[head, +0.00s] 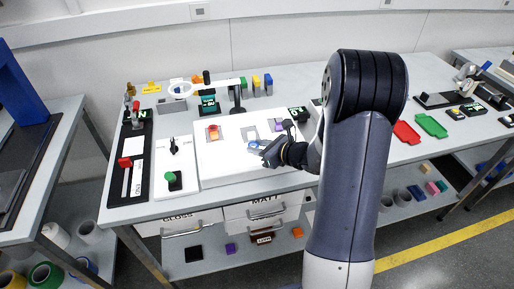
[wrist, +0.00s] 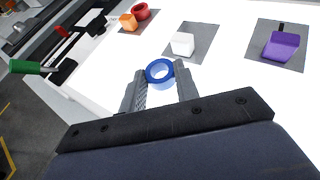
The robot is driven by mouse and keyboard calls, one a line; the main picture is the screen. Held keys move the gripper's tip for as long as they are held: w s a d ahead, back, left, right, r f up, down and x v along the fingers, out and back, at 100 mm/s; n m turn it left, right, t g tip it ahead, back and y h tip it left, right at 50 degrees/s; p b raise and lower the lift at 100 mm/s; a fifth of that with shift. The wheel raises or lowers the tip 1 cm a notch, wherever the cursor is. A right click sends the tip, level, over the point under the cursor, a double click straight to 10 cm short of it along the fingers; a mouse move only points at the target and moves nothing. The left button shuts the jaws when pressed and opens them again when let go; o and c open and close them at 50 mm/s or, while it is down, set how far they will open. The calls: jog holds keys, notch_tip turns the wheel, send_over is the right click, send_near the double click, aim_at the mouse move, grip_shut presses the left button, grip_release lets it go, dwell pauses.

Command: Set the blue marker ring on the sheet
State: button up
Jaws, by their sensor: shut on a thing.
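The blue marker ring (wrist: 153,79) is between the fingertips of my gripper (wrist: 161,77) in the wrist view. My gripper is shut on it, and the ring's open hole faces the camera. In the head view the ring (head: 253,145) shows as a small blue spot at the tip of my gripper (head: 262,150). Both are over the bright white lit sheet (head: 225,168), whose bare surface also fills much of the wrist view (wrist: 225,95). I cannot tell whether the ring touches the sheet.
Grey squares on the sheet carry an orange block (wrist: 128,21) with a red ring (wrist: 141,11), a white block (wrist: 182,44), and a purple block (wrist: 281,45). A green-knobbed lever (wrist: 26,67) stands left of the sheet. The sheet's front part is clear.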

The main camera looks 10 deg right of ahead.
jog(key=shift+m+t+h, duration=0.6)
jog(key=shift+m+h, duration=0.3)
jog(key=r, duration=0.2)
jog(key=a+r, duration=0.1)
jog(key=r, duration=0.4)
jog(key=shift+a+r, duration=0.15)
jog(key=shift+r, duration=0.1)
jog(key=shift+s+f+m+t+h, duration=0.15)
jog(key=shift+s+f+m+h, duration=0.15)
jog(key=shift+f, duration=0.25)
jog(key=shift+s+f+m+t+h, duration=0.15)
jog(key=shift+f+m+h, duration=0.2)
jog(key=shift+f, duration=0.2)
jog(key=shift+s+f+m+t+h, duration=0.1)
jog(key=shift+s+f+m+h, duration=0.2)
jog(key=shift+f, duration=0.25)
jog(key=shift+d, duration=0.2)
